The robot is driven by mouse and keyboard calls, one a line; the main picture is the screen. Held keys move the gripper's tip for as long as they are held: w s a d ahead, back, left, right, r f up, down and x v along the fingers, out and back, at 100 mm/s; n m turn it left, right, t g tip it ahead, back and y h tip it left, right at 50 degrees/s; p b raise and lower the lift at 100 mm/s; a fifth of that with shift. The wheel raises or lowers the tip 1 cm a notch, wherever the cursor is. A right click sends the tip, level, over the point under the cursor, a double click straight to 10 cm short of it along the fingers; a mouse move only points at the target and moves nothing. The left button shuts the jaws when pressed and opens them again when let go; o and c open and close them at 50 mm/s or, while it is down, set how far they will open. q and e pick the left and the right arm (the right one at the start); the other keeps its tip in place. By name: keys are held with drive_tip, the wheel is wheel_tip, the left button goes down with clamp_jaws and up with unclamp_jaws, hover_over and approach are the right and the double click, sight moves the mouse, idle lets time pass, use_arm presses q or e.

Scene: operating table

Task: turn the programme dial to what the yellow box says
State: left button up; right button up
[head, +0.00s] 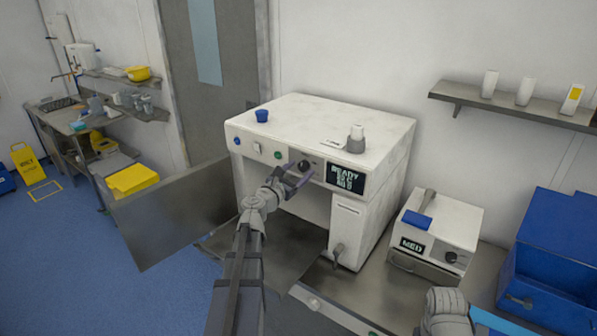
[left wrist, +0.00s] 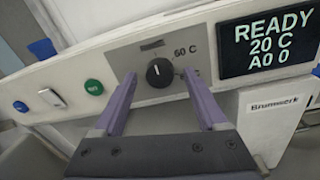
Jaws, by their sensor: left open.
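The programme dial (left wrist: 159,72) is a round black knob with a white pointer mark on the white machine's front panel; it also shows in the head view (head: 304,165). The left wrist view shows "60 C" at its upper right and a partly hidden label below that. The machine's display (left wrist: 268,43) reads "READY 20 C A0 0". My left gripper (head: 291,181) is open, its purple fingers (left wrist: 160,92) on either side of the dial in the picture; I cannot tell if they touch it. A yellow box (head: 132,180) stands at the left, its writing not readable. My right gripper is not in view.
The machine's door (head: 178,213) hangs open at lower left. A small white device (head: 437,226) with a "MED" display and a blue container (head: 550,250) stand to the right.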

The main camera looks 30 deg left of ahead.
use_arm(q)
drive_tip(key=shift+c, duration=0.2)
clamp_jaws()
idle(0.3)
drive_tip(key=shift+m, duration=0.4)
drive_tip(key=m+b, duration=0.1)
drive_tip(key=m, duration=0.3)
drive_tip(key=shift+f+m, duration=0.1)
drive_tip(key=shift+m, duration=0.3)
drive_tip(key=m, duration=0.6)
drive_tip(key=shift+m+t+h, duration=0.3)
drive_tip(key=shift+m, duration=0.1)
drive_tip(key=m, duration=0.6)
drive_tip(key=shift+m+h+b, duration=0.3)
drive_tip(key=shift+b, duration=0.05)
drive_tip(key=m, duration=0.6)
drive_tip(key=shift+f, duration=0.1)
